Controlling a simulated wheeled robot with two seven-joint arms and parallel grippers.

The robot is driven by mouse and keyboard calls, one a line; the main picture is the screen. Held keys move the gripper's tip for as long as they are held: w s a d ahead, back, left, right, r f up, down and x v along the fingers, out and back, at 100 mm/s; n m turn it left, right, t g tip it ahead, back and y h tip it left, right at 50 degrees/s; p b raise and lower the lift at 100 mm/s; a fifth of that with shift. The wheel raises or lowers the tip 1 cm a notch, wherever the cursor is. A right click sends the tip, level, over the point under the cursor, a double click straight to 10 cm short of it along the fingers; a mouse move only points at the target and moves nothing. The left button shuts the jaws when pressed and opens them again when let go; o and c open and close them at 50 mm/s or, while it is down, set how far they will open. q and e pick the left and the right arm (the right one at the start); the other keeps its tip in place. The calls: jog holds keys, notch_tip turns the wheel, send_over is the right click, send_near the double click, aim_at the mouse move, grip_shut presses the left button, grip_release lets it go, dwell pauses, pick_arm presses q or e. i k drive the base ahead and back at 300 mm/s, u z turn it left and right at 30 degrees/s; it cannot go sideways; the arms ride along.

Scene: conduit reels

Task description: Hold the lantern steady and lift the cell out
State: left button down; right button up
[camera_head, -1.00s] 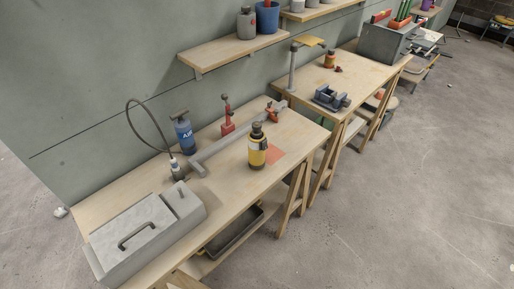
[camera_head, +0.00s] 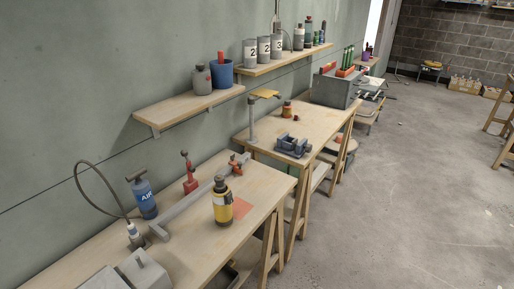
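A yellow and black cylinder with a dark cap, which looks like the lantern (camera_head: 222,203), stands upright on the near workbench (camera_head: 190,258), beside a flat orange-red patch (camera_head: 242,207). I cannot make out a cell; if one is inside the lantern, it is hidden. Neither of my grippers shows in the head view, and nothing touches the lantern.
A grey box (camera_head: 138,272) is at the front. A second bench (camera_head: 318,127) holds a vise (camera_head: 292,146).

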aim_at(220, 186)
jog(key=z, duration=1.5)
jog(key=i, duration=1.65)
jog(key=u, duration=3.25)
